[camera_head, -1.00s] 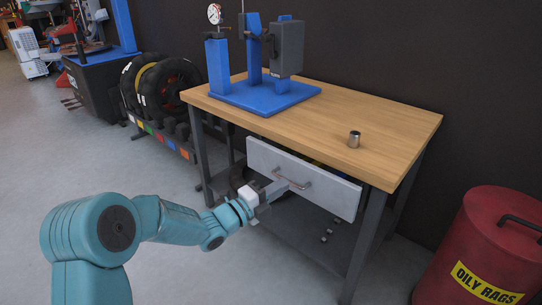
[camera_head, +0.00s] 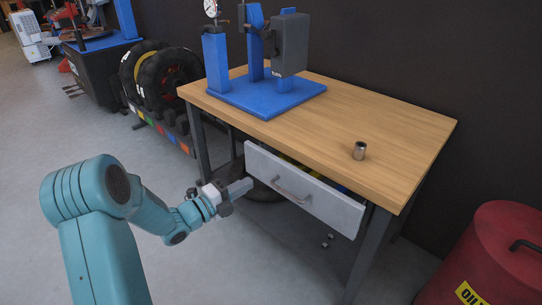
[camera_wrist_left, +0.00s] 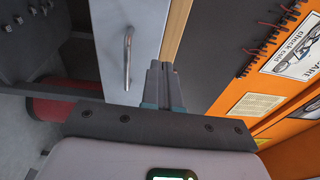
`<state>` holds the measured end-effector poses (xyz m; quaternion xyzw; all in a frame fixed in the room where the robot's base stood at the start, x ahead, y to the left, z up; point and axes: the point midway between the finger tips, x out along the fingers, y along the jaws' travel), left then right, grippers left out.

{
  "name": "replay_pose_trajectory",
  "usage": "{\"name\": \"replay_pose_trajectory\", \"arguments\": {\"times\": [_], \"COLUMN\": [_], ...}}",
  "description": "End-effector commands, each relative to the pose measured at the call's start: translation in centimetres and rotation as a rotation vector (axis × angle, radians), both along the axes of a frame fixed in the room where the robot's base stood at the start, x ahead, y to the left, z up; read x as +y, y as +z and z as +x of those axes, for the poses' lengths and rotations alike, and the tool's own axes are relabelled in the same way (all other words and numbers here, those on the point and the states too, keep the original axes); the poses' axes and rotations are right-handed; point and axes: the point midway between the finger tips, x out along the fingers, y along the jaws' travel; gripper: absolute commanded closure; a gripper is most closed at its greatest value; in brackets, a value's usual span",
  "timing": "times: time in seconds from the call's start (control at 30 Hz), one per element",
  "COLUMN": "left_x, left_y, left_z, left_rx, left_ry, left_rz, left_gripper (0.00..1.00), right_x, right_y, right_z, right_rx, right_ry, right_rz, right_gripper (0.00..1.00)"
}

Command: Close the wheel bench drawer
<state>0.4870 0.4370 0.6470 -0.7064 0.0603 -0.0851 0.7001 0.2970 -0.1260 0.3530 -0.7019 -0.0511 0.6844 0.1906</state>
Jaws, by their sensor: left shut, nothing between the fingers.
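The wheel bench (camera_head: 390,145) has a wooden top and dark legs. Its pale grey drawer (camera_head: 325,203) stands partly open, with coloured items just visible inside behind the front. A curved metal handle (camera_head: 292,191) is on the drawer front; the handle also shows in the left wrist view (camera_wrist_left: 128,58). My left gripper (camera_head: 240,188) is shut and empty, in front of the drawer's left part, left of the handle. In the left wrist view its fingers (camera_wrist_left: 160,80) point toward the drawer front's edge beside the handle. Whether they touch the front is unclear. My right gripper is not seen.
A blue wheel-balancing stand (camera_head: 265,95) and a small metal cylinder (camera_head: 360,151) stand on the bench top. A red oily-rags bin (camera_head: 500,250) is at the right. A rack of tyres (camera_head: 165,80) is at the back left. Floor in front is clear.

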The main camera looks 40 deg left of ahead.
Motion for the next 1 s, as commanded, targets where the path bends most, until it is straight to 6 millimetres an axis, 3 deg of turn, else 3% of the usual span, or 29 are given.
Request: {"name": "replay_pose_trajectory", "arguments": {"times": [0.03, 0.2, 0.37, 0.8, 1.0], "left_x": [1.5, 4.6, 5.3, 4.5, 4.3], "left_y": [0.1, -0.2, -0.5, -0.6, -0.6], "left_z": [-1.1, -3.6, -3.4, 5.9, 9.1], "left_rx": [0.011, 0.031, 0.036, 0.034, 0.035], "left_ry": [0.039, 0.114, 0.132, 0.125, 0.125], "left_rz": [0.003, 0.010, 0.012, 0.012, 0.012], "left_gripper": [1.00, 1.00, 1.00, 1.00, 1.00], "right_x": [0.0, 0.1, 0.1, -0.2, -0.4], "right_y": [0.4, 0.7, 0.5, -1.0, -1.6], "right_z": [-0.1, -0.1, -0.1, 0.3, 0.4], "right_rx": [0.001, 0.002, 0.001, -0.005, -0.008], "right_ry": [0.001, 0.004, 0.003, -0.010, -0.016], "right_rz": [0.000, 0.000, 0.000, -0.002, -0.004], "right_gripper": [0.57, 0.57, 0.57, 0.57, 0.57]}}
